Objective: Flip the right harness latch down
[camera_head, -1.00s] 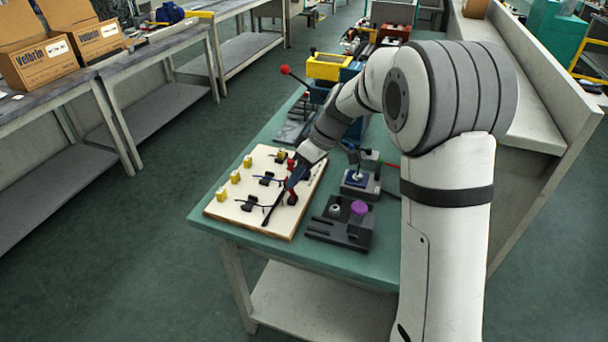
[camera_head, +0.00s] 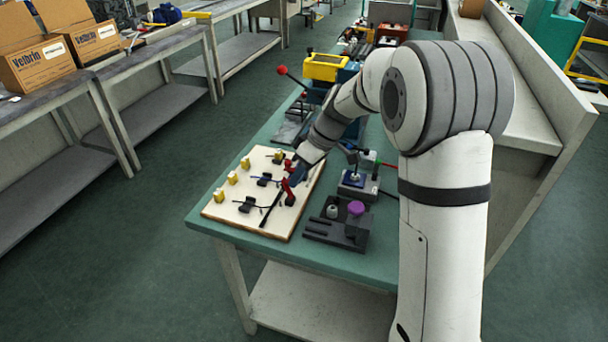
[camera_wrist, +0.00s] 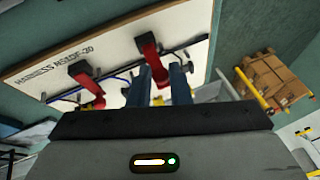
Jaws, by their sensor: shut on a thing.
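The harness board (camera_head: 235,214) is a pale panel lying on the green table. Two red latches stand along its right side. The right latch (camera_head: 288,192) is the nearer one in the head view; in the wrist view it is the right-hand red arm (camera_wrist: 147,50), tilted over the board. The other latch (camera_wrist: 86,80) is left of it in the wrist view and free of my gripper. My gripper (camera_head: 294,180) is low over the board's right edge. Its fingers (camera_wrist: 167,85) are close together at the end of the right latch and shut on it; the contact is partly hidden.
Yellow connectors (camera_head: 232,178) and black clips (camera_head: 264,180) with cables sit on the board. A dark fixture with a purple knob (camera_head: 356,208) stands right of the board. A yellow-topped machine (camera_head: 326,67) with a red-ball lever is behind. The table's near left corner is clear.

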